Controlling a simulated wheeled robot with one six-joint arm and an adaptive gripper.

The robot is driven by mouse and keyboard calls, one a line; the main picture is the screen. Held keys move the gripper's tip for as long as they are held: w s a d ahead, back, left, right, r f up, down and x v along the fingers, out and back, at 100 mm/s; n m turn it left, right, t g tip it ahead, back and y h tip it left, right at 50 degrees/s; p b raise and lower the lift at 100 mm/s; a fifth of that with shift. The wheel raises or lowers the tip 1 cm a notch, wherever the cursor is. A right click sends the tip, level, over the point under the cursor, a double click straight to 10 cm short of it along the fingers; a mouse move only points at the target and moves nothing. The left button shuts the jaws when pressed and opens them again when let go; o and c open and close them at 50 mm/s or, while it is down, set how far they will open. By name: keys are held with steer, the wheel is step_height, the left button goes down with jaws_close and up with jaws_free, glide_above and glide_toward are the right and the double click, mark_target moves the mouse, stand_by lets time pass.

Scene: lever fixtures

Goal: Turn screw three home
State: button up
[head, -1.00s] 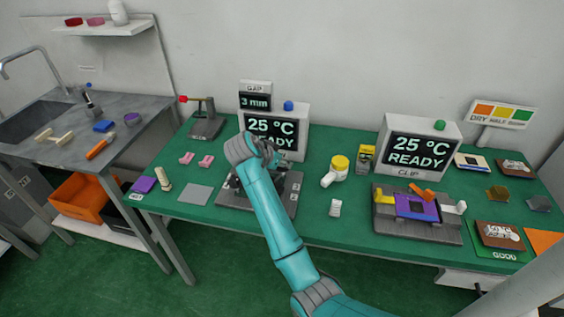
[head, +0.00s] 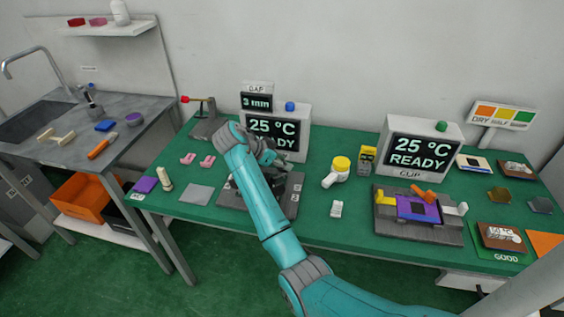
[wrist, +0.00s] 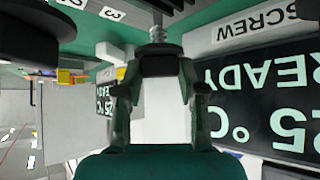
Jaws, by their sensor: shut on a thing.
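My gripper (wrist: 160,78) is shut on the dark head of a screw (wrist: 158,35). The screw's ridged metal shaft shows beyond the fingers in the wrist view, at the fixture. Numbered white labels (wrist: 112,14) sit to the left of the shaft; I cannot tell which number belongs to this screw. In the head view, the dark grey screw fixture (head: 228,197) stands on the green table in front of a display box (head: 275,128). The display reads 25 °C and READY, with a 3 mm gap sign (head: 256,102) above.
Pink pieces (head: 198,160) and a grey square (head: 195,195) lie left of the fixture. A yellow-capped white bottle (head: 337,170) and a small white part (head: 337,209) are to its right. A clip fixture (head: 447,229) stands farther right.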

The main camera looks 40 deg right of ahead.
steer(key=o, duration=1.1)
steer(key=shift+o, duration=0.2)
steer(key=v, duration=0.7)
steer(key=shift+a+r, duration=0.2)
